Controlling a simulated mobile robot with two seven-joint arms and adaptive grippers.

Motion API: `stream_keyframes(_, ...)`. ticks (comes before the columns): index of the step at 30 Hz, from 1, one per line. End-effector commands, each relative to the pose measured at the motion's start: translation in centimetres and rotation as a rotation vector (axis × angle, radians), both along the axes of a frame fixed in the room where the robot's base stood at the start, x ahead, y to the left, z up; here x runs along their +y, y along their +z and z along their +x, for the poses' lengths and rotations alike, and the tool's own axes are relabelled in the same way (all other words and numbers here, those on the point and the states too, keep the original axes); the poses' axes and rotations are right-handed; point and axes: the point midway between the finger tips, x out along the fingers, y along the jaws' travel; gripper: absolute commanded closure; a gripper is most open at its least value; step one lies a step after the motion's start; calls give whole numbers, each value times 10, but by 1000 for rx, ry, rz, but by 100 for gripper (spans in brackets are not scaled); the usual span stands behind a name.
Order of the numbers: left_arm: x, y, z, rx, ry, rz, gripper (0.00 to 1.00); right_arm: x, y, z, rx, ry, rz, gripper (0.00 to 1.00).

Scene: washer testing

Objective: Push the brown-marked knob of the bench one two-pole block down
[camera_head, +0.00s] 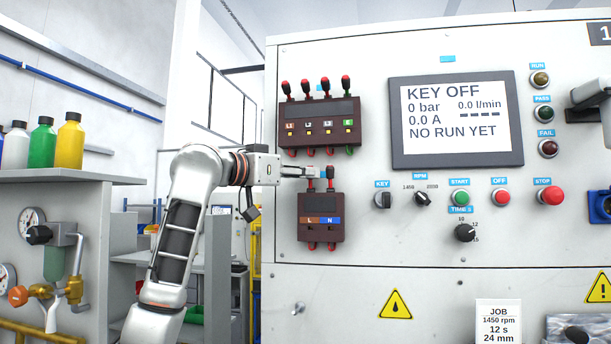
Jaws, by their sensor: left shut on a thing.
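The two-pole block (321,209) is a dark brown-red unit on the bench front, marked L on brown at left and N on blue at right. The brown-marked knob (310,185) is at its top left; its red lower part shows, and its upper part is hidden by my gripper. The other knob (331,173) stands upright to the right. My left gripper (312,173) reaches in level from the left and is shut on the brown-marked knob. My right gripper is not in view.
A larger block (320,108) with several raised red-and-black knobs is just above. The screen (455,118) reads KEY OFF and NO RUN YET. A key switch (383,200) and buttons lie to the right. Bottles (70,143) stand on a shelf at left.

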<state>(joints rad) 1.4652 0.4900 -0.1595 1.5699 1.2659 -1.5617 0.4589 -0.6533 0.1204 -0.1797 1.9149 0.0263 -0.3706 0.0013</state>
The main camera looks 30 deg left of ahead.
Motion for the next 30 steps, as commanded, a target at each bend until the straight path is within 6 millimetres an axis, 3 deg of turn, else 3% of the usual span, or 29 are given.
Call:
stream_keyframes(4, 0, -6, -4, -79, 2, 22, 100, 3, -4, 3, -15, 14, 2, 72)
stream_keyframes(13, -3, -14, -14, -316, 2, 87, 100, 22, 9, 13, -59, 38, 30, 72)
stream_keyframes(30, -6, -28, -26, -704, 2, 190, 100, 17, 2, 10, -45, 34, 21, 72)
